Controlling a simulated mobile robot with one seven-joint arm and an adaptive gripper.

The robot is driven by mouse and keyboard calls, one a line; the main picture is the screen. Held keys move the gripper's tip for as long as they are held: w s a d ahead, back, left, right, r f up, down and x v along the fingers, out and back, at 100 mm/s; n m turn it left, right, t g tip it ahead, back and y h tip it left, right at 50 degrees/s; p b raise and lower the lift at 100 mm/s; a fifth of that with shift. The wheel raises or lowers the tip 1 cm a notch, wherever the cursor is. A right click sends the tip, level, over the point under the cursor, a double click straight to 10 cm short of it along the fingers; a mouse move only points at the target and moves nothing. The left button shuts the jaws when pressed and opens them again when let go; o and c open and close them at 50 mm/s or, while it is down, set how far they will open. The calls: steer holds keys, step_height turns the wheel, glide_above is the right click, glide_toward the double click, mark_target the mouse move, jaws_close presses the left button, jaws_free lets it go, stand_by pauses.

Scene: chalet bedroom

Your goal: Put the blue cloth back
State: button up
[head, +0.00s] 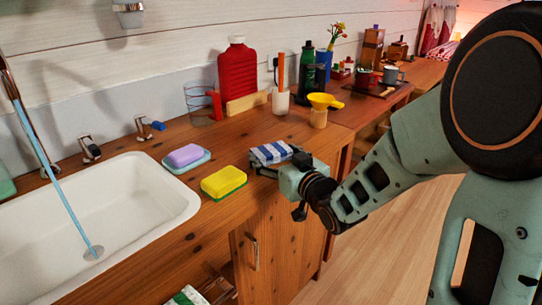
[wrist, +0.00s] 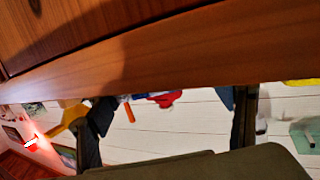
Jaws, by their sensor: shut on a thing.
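The blue cloth (head: 271,152), folded and striped blue and white, is at the counter's front edge in the head view, right of the yellow sponge. My gripper (head: 264,170) is right at it, at counter height, and is shut on it. The cloth looks level, and I cannot tell whether it touches the counter top. In the wrist view the dark fingers of my gripper (wrist: 168,105) stand apart, their tips hidden behind the wooden edge; the cloth does not show there.
The wooden counter (head: 215,225) holds a yellow sponge (head: 223,182), a purple sponge (head: 184,155) on a pale dish, a red bottle (head: 237,80) and a yellow funnel (head: 324,101). The white sink (head: 125,205) is at left. A green-and-white cloth (head: 187,296) lies low below the counter.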

steer(key=shift+s, duration=0.1)
steer(key=o, duration=0.6)
steer(key=shift+f, duration=0.2)
steer(key=o, duration=0.5)
steer(key=shift+r, duration=0.1)
